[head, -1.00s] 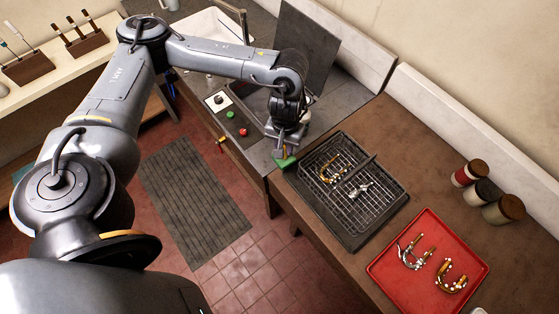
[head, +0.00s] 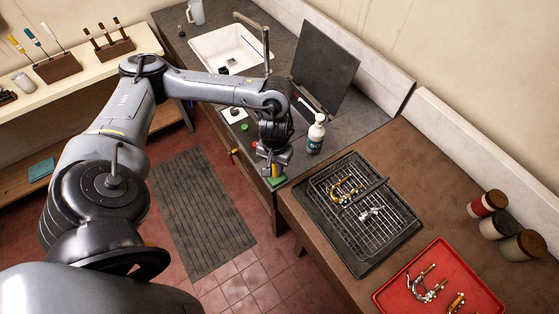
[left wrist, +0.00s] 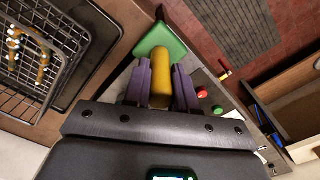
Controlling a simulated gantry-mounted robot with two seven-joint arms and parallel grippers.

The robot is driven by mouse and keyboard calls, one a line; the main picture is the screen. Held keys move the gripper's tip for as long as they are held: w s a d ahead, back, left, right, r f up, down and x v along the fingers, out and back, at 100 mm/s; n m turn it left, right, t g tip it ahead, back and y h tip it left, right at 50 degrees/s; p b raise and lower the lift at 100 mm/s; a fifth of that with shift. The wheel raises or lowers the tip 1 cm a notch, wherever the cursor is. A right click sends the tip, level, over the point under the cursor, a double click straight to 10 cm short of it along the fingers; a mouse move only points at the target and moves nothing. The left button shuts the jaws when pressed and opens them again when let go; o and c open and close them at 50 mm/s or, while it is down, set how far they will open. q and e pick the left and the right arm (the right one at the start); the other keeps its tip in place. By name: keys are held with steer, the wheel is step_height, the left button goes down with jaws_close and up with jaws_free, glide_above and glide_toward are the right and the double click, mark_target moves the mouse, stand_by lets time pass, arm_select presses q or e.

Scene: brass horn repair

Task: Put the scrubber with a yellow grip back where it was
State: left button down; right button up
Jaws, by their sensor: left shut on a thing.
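My left gripper (head: 272,170) is shut on the scrubber's yellow grip (left wrist: 160,80), which sits between the two purple fingers in the left wrist view. The scrubber's green pad (left wrist: 160,42) is beyond the fingertips, and it also shows below the gripper in the head view (head: 275,182). The gripper is over the front corner of the grey sink counter (head: 345,136), left of the wire rack. Whether the pad touches the counter is unclear. My right gripper is in neither view.
A white pump bottle (head: 315,136) stands close right of the gripper. A wire rack with horn parts (head: 395,220) and a red tray (head: 400,300) are on the brown bench. A white sink (head: 215,50) is behind. A pale shelf with wooden tool holders (head: 58,68) is at left.

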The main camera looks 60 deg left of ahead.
arm_select(q)
steer(key=w+a+f, duration=0.1)
steer(key=w+a+f+b, duration=0.1)
steer(key=shift+a+f+b, duration=0.3)
steer(key=shift+a+f, duration=0.05)
steer(key=shift+a, duration=0.05)
steer(key=shift+w+a+f, duration=0.7)
steer(key=shift+a+f, duration=0.25)
steer(key=shift+f, duration=0.3)
steer(key=shift+w+a+f, duration=0.65)
steer(key=shift+a+f, duration=0.3)
steer(key=shift+f, duration=0.35)
steer(key=shift+w+a+f, duration=0.7)
steer(key=shift+a+f, duration=0.25)
steer(key=shift+f, duration=0.3)
steer(key=shift+f, duration=0.1)
steer(key=c, duration=1.3)
jaws_free()
steer(key=shift+c, duration=0.2)
steer(key=o, duration=0.4)
